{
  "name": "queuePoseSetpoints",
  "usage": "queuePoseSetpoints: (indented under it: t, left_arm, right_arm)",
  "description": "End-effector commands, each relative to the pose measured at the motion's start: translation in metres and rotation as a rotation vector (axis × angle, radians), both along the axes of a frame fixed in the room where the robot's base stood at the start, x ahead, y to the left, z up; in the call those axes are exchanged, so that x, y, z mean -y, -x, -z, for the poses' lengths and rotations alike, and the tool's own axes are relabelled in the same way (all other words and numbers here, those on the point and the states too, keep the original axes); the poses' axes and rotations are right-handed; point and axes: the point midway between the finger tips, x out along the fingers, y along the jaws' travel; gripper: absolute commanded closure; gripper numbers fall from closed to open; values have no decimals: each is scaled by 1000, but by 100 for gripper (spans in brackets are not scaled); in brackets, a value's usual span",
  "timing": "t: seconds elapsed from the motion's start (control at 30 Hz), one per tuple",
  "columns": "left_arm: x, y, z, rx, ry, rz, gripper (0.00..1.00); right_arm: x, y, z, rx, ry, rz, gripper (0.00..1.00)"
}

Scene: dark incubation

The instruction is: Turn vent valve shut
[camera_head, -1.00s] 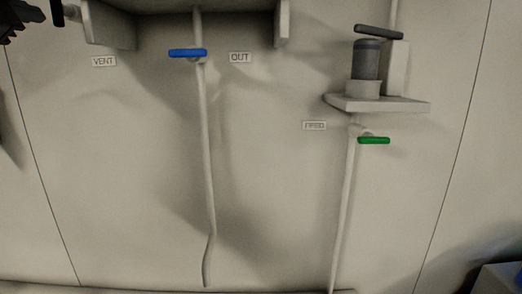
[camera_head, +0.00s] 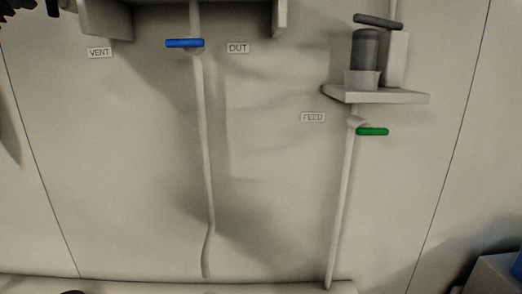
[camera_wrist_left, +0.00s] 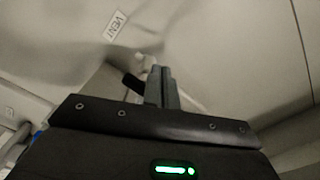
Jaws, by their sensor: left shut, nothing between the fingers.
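The vent valve's black handle (camera_head: 52,7) shows at the top left of the head view, cut by the top edge, close to the VENT label (camera_head: 100,52). In the wrist view the black handle (camera_wrist_left: 133,83) lies just left of my left gripper's fingers, and the VENT label (camera_wrist_left: 115,25) is above. My left gripper (camera_wrist_left: 161,75) is shut and empty, its tips close to the pale valve body; I cannot tell whether it touches the handle. Only a dark sliver of that arm shows at the head view's top left corner. My right gripper is not in view.
A blue handle (camera_head: 185,43) sits on the OUT pipe, and a green handle (camera_head: 372,132) on the FEED pipe. A shelf (camera_head: 380,96) holds a grey cylinder (camera_head: 365,52). A bracketed box (camera_head: 107,20) overhangs at top left. The lower wall is clear.

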Motion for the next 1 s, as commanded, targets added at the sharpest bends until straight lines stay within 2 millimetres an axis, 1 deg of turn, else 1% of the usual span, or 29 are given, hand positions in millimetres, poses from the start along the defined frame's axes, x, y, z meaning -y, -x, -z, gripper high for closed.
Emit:
queuePoseSetpoints:
  t: [0.1, 0.27, 0.37, 0.5, 0.7, 0.83, 1.0]
  left_arm:
    - [-4, 0, 1, 0, 1, 0, 100]
    - [-4, 2, 1, 1, 0, -1, 100]
    - [-4, 12, 2, 4, 0, 0, 100]
    - [-3, 30, 3, 3, -1, 1, 100]
    - [-3, 53, 2, 3, -1, 1, 100]
    - [-3, 59, 1, 1, -1, -1, 100]
    - [-3, 60, 1, -1, -1, 1, 100]
  right_arm:
    - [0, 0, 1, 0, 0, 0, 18]
    - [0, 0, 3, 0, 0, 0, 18]
    - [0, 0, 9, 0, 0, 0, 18]
    - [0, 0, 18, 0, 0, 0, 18]
    - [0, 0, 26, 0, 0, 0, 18]
    - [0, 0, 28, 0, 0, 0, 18]
    - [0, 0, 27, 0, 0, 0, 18]
